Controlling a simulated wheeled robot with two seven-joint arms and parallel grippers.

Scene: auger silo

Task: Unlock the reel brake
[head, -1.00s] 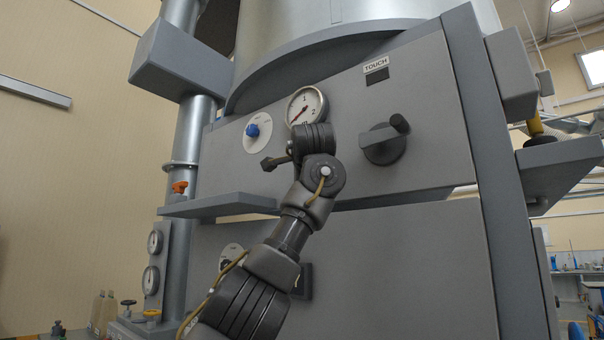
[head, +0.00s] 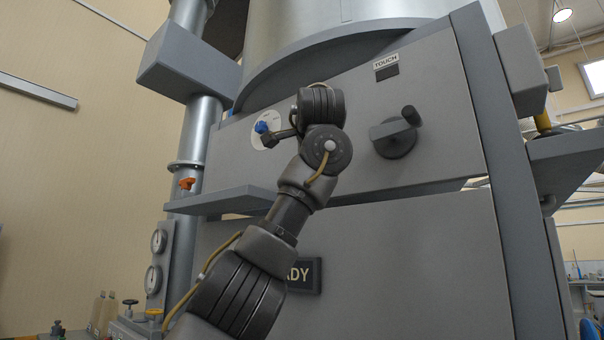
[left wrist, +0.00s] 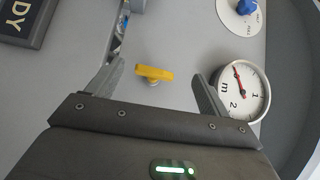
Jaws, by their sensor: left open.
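No part in view carries a label naming it as the reel brake. A small yellow handle (left wrist: 154,74) stands out from the grey panel in the left wrist view. My left gripper (left wrist: 157,77) is open, with one finger on each side of the yellow handle in the picture. I see no contact, and the depth gap is hard to judge. In the head view my left arm hides the yellow handle and the fingers. A dark rotary handle (head: 396,135) is on the panel, right of my arm. My right gripper is not in view.
A round gauge (left wrist: 242,92) lies close beside one finger. A blue knob (left wrist: 246,7) on a white disc also shows in the head view (head: 261,127). A sign ending in "DY" (left wrist: 22,18) is near. A grey ledge (head: 222,200) juts out left of my arm.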

